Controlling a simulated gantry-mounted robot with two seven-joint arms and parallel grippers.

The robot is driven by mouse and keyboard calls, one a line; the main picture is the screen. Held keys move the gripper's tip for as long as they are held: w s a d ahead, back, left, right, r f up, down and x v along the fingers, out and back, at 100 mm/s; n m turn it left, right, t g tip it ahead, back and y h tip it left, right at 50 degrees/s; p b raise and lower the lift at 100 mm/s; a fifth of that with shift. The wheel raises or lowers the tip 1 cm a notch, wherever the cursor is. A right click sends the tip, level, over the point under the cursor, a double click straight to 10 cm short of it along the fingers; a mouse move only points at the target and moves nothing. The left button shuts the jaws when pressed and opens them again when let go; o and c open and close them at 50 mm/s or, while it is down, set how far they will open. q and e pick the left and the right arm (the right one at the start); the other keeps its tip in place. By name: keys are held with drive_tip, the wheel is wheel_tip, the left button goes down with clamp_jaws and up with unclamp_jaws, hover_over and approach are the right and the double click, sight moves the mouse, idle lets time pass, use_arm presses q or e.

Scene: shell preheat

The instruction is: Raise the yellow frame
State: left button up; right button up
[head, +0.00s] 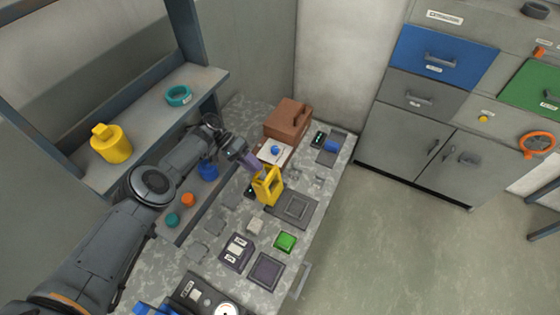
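The yellow frame (269,187) stands upright on the speckled worktop, beside the left edge of a dark square plate (294,208). It is an open, handle-like shape. My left gripper (256,168) reaches in from the left, and its fingertips are at the top left of the yellow frame, touching or very close to it. At this size I cannot tell whether the fingers are closed on it. My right gripper is not in view.
A brown box (287,119) and a white panel with a blue knob (274,149) lie behind the frame. A green block (286,242) and a dark labelled box (236,252) are in front. A shelf (150,118) holds a yellow container (110,144) at left. Open floor lies right.

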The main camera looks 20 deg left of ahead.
use_arm(q)
drive_tip(key=s+d+r+p, duration=0.1)
drive_tip(key=d+r+p, duration=0.7)
drive_tip(key=d+p, duration=0.3)
drive_tip(key=shift+d, duration=0.45)
